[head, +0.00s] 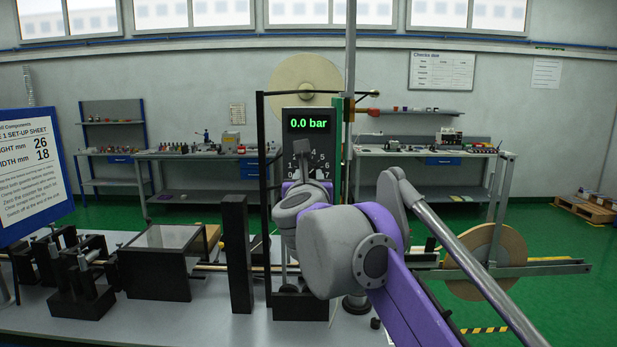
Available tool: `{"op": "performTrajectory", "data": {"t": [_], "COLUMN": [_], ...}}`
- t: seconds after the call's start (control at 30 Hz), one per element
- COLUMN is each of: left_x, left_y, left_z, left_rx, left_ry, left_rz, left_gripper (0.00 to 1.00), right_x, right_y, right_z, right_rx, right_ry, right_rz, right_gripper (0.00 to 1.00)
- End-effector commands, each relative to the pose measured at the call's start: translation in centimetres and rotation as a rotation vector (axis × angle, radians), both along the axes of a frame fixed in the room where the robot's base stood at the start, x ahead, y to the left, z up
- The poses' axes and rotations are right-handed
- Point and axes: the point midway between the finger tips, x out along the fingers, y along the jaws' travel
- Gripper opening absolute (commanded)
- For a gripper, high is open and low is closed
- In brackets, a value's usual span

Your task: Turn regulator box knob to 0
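The regulator box (323,140) is a dark upright panel near the middle of the head view. Its green display (309,124) reads 0.0 bar. Below the display is a dial with white numerals; the knob (301,147) seems to be the grey shape in front of it, mostly covered, so its pointing direction cannot be read. My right arm, purple and grey, reaches in from the lower right. My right gripper (314,178) is at the lower part of the dial, largely hidden by my wrist. I cannot tell whether it touches the knob or how its fingers stand. My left gripper is out of view.
A tall black post (237,253) and a black box with a clear top (155,273) stand on the bench left of my arm. A set-up sheet board (33,178) is at the far left. A large tape reel (485,262) is on the right. Workbenches line the back wall.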

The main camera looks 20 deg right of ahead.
Motion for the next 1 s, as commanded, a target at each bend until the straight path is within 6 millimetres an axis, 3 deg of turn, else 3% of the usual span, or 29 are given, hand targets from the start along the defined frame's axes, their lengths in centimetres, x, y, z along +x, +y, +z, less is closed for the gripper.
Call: {"op": "performTrajectory", "data": {"t": [0.03,0.17,0.2,0.63,1.0], "left_x": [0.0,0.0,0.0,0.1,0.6], "left_y": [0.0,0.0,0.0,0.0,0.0], "left_z": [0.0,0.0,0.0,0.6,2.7], "left_rx": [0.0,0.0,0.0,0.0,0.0], "left_ry": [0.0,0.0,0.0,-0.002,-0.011], "left_rz": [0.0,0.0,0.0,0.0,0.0], "left_gripper": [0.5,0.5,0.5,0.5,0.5], "right_x": [0.0,0.0,0.0,0.0,0.0], "right_y": [0.0,0.0,0.0,0.0,-0.1], "right_z": [0.0,0.0,0.0,0.1,0.3], "right_rx": [0.0,0.0,0.0,-0.06,-0.333], "right_ry": [0.0,0.0,0.0,0.017,0.094], "right_rz": [-0.001,-0.001,-0.001,-0.001,-0.002], "right_gripper": [0.24,0.01,0.0,0.0,0.0]}}
